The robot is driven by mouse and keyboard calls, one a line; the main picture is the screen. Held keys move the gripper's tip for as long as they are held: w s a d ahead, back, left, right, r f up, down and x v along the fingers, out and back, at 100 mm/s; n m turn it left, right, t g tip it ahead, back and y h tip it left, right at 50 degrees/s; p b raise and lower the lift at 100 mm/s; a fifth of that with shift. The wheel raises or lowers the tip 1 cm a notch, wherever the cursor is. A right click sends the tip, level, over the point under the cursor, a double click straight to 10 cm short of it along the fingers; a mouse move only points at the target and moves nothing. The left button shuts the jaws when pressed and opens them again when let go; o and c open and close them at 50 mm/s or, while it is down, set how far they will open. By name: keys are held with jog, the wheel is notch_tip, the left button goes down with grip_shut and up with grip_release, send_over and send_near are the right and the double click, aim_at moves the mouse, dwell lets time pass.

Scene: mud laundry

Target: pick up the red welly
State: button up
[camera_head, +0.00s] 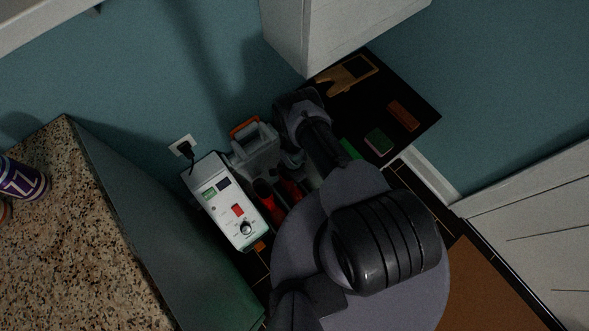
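A red welly (268,201), with a dark round opening at its top, stands low between the white box and my arm. More red shows just to its right (289,188), partly covered by my arm; I cannot tell if it is a second boot. My arm reaches over this spot, and its wrist end is beside the grey caddy. A grey part below the wrist may be my gripper (291,157). Its fingertips are not clear, so I cannot tell if it is open or holds anything.
A white box with dials (228,205) stands left of the welly, plugged into a wall socket (183,146). A grey caddy with an orange handle (255,148) is behind. A speckled counter (70,235) fills the left. A dark mat (367,118) holds a brush and blocks.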

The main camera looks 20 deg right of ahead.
jog(key=shift+f, duration=0.5)
jog(key=shift+r, duration=0.1)
grip_shut()
dwell(0.8)
